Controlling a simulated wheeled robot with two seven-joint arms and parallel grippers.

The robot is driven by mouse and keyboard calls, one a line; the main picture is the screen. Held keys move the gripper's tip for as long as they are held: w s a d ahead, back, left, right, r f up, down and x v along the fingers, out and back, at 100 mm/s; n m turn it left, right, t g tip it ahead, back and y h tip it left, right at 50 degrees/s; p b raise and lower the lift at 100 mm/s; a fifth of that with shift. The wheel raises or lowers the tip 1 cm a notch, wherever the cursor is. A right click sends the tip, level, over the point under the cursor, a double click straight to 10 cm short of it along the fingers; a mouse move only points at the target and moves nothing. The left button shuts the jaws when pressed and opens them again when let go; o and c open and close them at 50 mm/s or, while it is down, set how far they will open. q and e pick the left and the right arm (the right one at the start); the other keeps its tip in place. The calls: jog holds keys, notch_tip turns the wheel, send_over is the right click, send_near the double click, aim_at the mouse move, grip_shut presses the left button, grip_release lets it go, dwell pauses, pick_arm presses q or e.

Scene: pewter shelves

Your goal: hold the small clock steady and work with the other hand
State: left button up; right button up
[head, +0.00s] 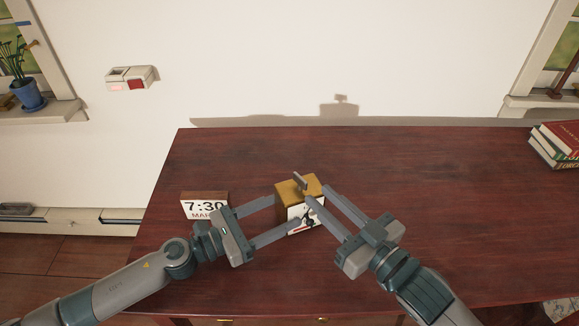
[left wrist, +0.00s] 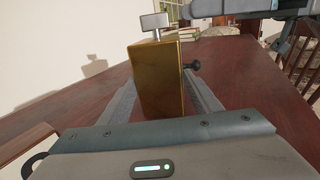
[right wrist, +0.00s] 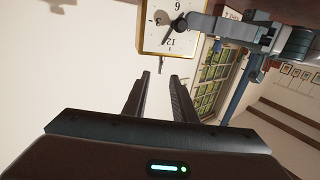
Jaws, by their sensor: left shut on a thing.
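The small clock (head: 287,190) is a gold box with a white dial and stands on the dark red table. A flat-topped stem rises from its top, and a dark knob (left wrist: 192,65) sticks out on the dial side. My left gripper (head: 287,211) is shut on the clock's sides; its fingers flank the gold body in the left wrist view. My right gripper (head: 317,193) is at the clock's right, its fingers apart. In the right wrist view the dial (right wrist: 160,28) appears upside down beyond the fingertips, and nothing is clearly held between them. Part of the dial is hidden.
Books (head: 556,146) lie at the table's far right.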

aim_at(300, 183)
jog(key=shift+w, duration=0.1)
dwell(0.3)
jog(key=x, duration=1.1)
jog(key=shift+w+a, duration=0.25)
jog(key=shift+w, duration=0.05)
jog(key=shift+c, duration=0.3)
grip_shut()
